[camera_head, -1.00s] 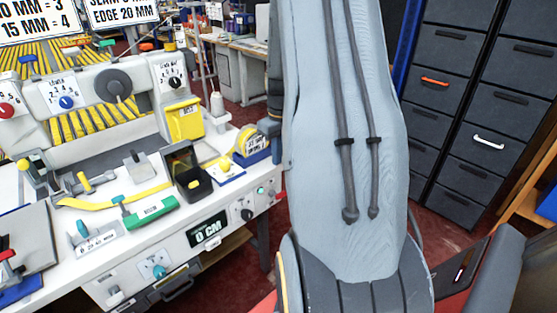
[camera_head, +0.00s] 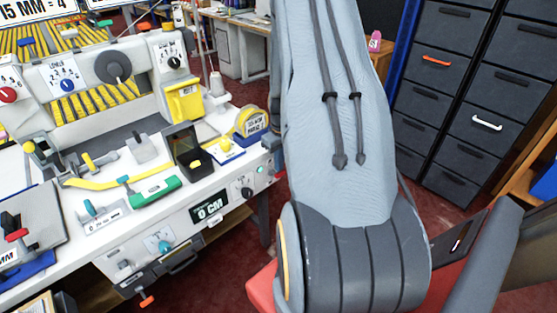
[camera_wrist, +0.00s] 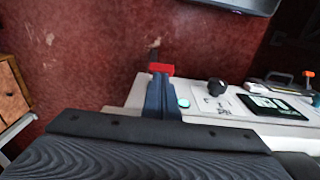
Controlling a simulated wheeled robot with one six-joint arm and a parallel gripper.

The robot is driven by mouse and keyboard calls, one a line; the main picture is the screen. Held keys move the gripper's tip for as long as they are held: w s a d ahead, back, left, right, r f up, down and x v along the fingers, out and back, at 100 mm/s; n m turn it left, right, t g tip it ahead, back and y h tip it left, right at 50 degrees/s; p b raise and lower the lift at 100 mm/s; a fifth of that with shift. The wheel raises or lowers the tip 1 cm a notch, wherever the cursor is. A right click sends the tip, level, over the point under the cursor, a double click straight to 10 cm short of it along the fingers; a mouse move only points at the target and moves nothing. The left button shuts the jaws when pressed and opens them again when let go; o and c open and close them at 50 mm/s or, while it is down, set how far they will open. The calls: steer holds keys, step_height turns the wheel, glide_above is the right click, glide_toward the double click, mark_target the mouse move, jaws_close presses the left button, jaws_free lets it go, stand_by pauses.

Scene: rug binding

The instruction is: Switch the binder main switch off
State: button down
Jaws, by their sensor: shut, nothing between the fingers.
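On the binder's front panel, a black rotary knob (camera_head: 247,193) sits on a white plate, and it also shows in the wrist view (camera_wrist: 217,86). It looks like the main switch, but its markings are too small to read. A green round light (camera_head: 260,170) is beside it and also shows in the wrist view (camera_wrist: 183,103). My gripper (camera_wrist: 160,68), with red tips, is shut and empty. In the wrist picture it is left of the light and knob, apparently not touching the knob.
A "0 CM" display (camera_head: 208,207) and a teal knob (camera_head: 164,246) are on the same front. A yellow tape holder (camera_head: 251,121) stands on the bench's right end. Dark drawer cabinets (camera_head: 470,100) stand at right. Red floor (camera_wrist: 90,45) is clear beyond the bench.

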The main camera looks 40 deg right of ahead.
steer(key=shift+s+f, duration=0.45)
steer(key=shift+s, duration=0.25)
stand_by(0.5)
steer(key=shift+s+f, duration=0.15)
steer(key=s+f+b, duration=0.2)
steer(key=f, duration=0.1)
steer(key=s+f+b, duration=0.1)
steer(key=f, duration=0.1)
stand_by(0.3)
steer(key=shift+r, duration=0.1)
stand_by(1.2)
steer(key=s+r+p, duration=0.1)
steer(key=s+r, duration=0.4)
steer(key=r, duration=0.7)
steer(key=shift+s, duration=0.35)
